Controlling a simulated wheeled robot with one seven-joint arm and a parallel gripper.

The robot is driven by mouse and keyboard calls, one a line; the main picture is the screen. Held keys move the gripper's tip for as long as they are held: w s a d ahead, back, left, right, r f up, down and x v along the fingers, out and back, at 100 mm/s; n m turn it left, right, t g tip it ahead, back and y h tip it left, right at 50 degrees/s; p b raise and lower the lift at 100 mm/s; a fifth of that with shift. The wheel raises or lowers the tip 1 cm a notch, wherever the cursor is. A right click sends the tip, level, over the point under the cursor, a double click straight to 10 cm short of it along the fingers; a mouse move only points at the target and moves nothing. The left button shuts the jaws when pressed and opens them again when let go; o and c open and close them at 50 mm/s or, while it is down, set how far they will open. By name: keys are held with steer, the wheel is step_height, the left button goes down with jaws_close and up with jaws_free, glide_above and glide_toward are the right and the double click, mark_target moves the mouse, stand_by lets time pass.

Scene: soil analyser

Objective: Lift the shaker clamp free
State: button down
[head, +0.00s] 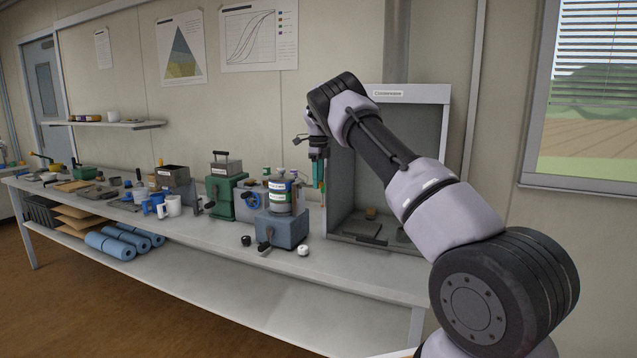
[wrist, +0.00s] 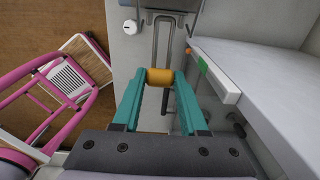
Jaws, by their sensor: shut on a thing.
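The shaker clamp shows in the wrist view as a dark U-shaped metal bar (wrist: 157,45) with a yellow-orange grip (wrist: 160,77). The teal fingers of my gripper (wrist: 160,82) are shut on that grip, one on each side. In the head view my gripper (head: 319,185) points down just right of the shaker (head: 282,230), a blue-grey box with a stack of labelled round containers (head: 280,197) on top. The clamp is too small to make out clearly in the head view. Whether the bar still touches the shaker cannot be told.
A grey open-fronted cabinet (head: 388,100) stands right behind my gripper. A green device (head: 222,195) and other bench items stand to the left. A white knob (head: 303,250) and black knob (head: 246,240) are at the front. A pink-framed chair (wrist: 60,90) shows in the wrist view.

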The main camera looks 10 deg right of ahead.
steer(key=shift+r, duration=0.1)
stand_by(0.3)
steer(key=shift+c, duration=2.2)
jaws_free()
step_height(320, 180, up, 11)
steer(key=shift+w, duration=0.1)
